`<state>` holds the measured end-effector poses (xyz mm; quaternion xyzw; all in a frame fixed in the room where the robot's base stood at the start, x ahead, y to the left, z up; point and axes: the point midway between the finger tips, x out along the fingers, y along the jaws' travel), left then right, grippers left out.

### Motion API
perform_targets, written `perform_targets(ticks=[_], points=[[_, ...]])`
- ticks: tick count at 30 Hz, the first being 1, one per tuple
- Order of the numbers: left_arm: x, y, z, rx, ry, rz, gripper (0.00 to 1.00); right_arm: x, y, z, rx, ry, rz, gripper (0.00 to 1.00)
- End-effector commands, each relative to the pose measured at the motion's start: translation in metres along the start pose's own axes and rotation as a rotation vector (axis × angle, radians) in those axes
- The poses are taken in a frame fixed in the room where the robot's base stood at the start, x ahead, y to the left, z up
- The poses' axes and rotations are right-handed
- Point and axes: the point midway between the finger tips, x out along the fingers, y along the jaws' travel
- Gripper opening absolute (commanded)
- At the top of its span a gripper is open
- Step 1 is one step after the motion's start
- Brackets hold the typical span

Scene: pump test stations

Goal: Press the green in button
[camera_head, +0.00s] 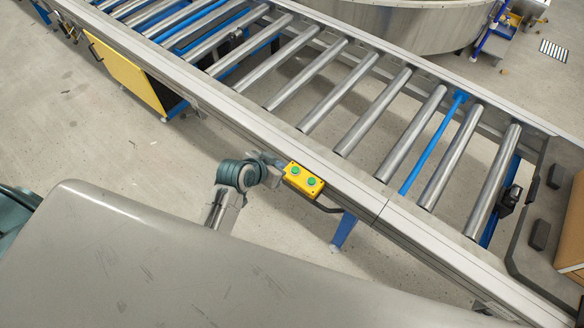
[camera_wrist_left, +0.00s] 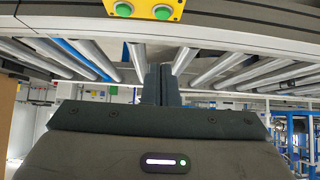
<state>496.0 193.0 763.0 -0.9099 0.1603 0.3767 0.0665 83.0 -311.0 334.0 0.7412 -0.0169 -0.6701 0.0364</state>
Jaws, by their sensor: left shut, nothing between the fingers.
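A yellow button box (camera_head: 303,179) with two round green buttons is fixed to the near side rail of the roller conveyor. The left green button (camera_head: 295,170) and the right green button (camera_head: 311,181) face up; I cannot read any label saying which is the in button. My left gripper (camera_head: 277,161) is just left of the box, its tips partly hard to make out. In the left wrist view the box (camera_wrist_left: 145,9) is at the top edge, and the gripper's fingers (camera_wrist_left: 159,72) are shut with nothing between them. My right gripper is not in view.
The conveyor rail (camera_head: 230,102) runs diagonally past the box, with metal rollers (camera_head: 340,96) beyond it. A blue support leg (camera_head: 343,231) stands below. A brown carton (camera_head: 572,235) is at the right edge. A yellow panel (camera_head: 128,75) hangs at upper left.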

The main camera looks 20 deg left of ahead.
Motion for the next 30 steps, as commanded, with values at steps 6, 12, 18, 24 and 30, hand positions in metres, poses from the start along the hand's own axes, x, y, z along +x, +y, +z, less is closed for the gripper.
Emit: perform_targets(ticks=[6, 12, 18, 24, 30], points=[[0.030, 0.000, -0.001, -0.002, -0.001, 0.001, 0.00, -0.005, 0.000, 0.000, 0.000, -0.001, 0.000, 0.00], [0.067, 0.000, -0.002, -0.002, 0.000, 0.001, 0.00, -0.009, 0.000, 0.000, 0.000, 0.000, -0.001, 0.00], [0.100, 0.000, 0.002, -0.002, -0.003, 0.001, 0.00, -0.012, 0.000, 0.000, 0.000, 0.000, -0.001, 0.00], [0.117, 0.000, 0.021, -0.001, -0.002, -0.001, 0.00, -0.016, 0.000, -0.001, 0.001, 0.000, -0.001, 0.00], [0.124, 0.000, 0.028, -0.002, 0.000, -0.001, 0.00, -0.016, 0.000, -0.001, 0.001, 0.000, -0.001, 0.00]])
